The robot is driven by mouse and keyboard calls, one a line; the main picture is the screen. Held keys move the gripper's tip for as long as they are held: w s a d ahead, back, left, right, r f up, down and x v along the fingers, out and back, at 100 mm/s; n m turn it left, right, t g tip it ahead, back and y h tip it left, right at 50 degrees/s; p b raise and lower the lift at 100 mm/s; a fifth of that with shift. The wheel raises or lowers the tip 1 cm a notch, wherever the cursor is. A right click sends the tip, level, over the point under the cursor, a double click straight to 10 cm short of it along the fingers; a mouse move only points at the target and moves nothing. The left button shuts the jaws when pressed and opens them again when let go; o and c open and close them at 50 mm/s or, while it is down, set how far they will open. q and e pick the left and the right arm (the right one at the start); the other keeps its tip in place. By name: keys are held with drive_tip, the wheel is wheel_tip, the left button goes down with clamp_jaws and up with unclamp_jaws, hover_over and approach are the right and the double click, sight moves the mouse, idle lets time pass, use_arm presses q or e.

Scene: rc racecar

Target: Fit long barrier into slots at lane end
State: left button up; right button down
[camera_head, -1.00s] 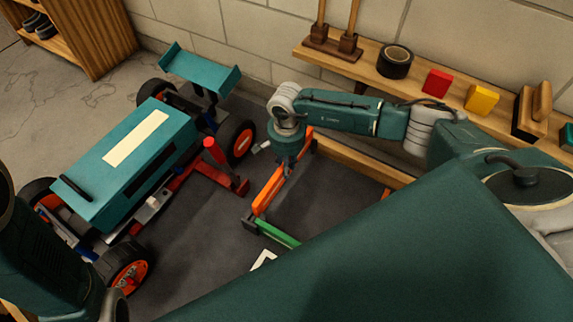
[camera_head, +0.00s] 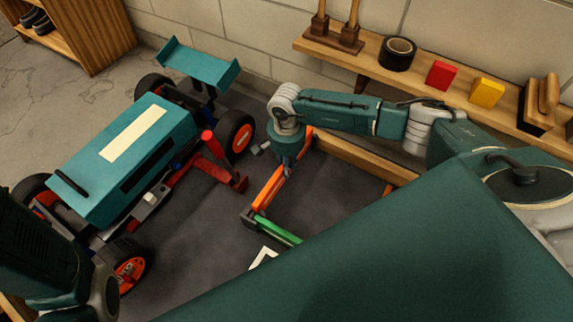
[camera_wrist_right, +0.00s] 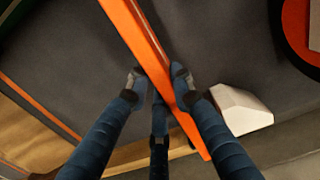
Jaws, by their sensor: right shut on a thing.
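The long orange barrier (camera_head: 268,188) slants across the dark lane floor in the head view, right of the car. My right gripper (camera_head: 287,171) reaches down to it from above. In the right wrist view the fingers (camera_wrist_right: 163,88) are shut on the orange barrier (camera_wrist_right: 142,42), one on each side. Its near end in the head view is by a dark corner piece (camera_head: 249,217), where a green barrier (camera_head: 277,231) begins. I cannot tell whether its ends sit in slots; my arm partly hides the far end. Of my left arm only links show, without the gripper.
A teal car (camera_head: 125,165) stands at left, with a red post piece (camera_head: 213,150) beside it. A wooden beam (camera_head: 362,158) edges the lane at the back. A wall shelf (camera_head: 430,95) holds tape and blocks. A white wedge (camera_wrist_right: 241,108) lies near the right fingers.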

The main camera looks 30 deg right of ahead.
drive_tip(key=shift+f+b, duration=0.85)
drive_tip(key=shift+f, duration=0.35)
drive_tip(key=c, duration=1.4)
unclamp_jaws()
drive_tip(key=shift+c, duration=0.2)
drive_tip(key=shift+r, duration=0.1)
wheel_tip(320, 180, up, 12)
drive_tip(key=shift+f, duration=0.1)
